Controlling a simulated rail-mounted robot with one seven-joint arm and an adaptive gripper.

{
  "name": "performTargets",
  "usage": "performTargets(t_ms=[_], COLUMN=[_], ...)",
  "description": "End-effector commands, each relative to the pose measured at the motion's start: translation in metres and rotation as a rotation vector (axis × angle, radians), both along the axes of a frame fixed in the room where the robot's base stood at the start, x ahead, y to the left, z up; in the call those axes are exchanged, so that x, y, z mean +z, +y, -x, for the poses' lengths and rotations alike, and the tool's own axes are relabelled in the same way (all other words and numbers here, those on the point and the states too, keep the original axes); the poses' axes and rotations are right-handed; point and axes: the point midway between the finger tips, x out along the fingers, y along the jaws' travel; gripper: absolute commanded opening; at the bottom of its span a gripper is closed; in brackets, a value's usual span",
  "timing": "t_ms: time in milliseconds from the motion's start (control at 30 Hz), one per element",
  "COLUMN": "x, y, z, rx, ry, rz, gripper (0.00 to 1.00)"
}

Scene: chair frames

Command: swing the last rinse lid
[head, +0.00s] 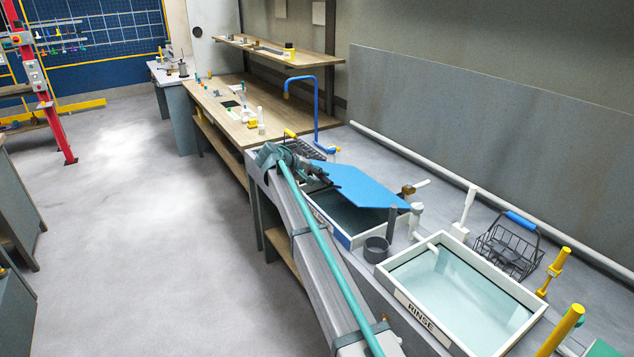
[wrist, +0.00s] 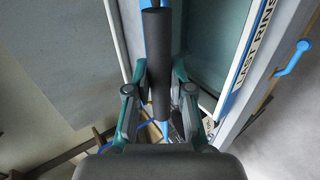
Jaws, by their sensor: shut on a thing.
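The blue lid (head: 362,188) is raised and tilted above a blue-rimmed tank (head: 343,238), part of whose opening shows below it. In the wrist view the tank rim carries a "LAST RINSE" label (wrist: 253,45). My gripper (head: 322,183) is at the lid's near left edge. In the wrist view my gripper (wrist: 160,75) has its fingers on both sides of a dark round handle (wrist: 160,60) and is shut on it. The handle's join to the lid is not clear.
A white-rimmed tank marked RINSE (head: 465,290) stands at the right, with a grey cup (head: 376,248) beside it. A wire basket (head: 508,247) and yellow posts (head: 557,265) stand further right. A blue curved pipe (head: 317,105) rises behind. The floor at left is clear.

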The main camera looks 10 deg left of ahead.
Motion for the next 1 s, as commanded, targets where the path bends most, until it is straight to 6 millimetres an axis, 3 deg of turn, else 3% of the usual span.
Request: performTargets(t_ms=[300,767,1000], x=[0.029,0.033,0.049], y=[-0.010,-0.012,-0.022], z=[-0.008,-0.009,-0.017], rx=[-0.001,0.000,-0.001], ry=[-0.002,-0.001,-0.002], rz=[0.002,0.002,0.002], gripper=[0.00,0.00,0.00])
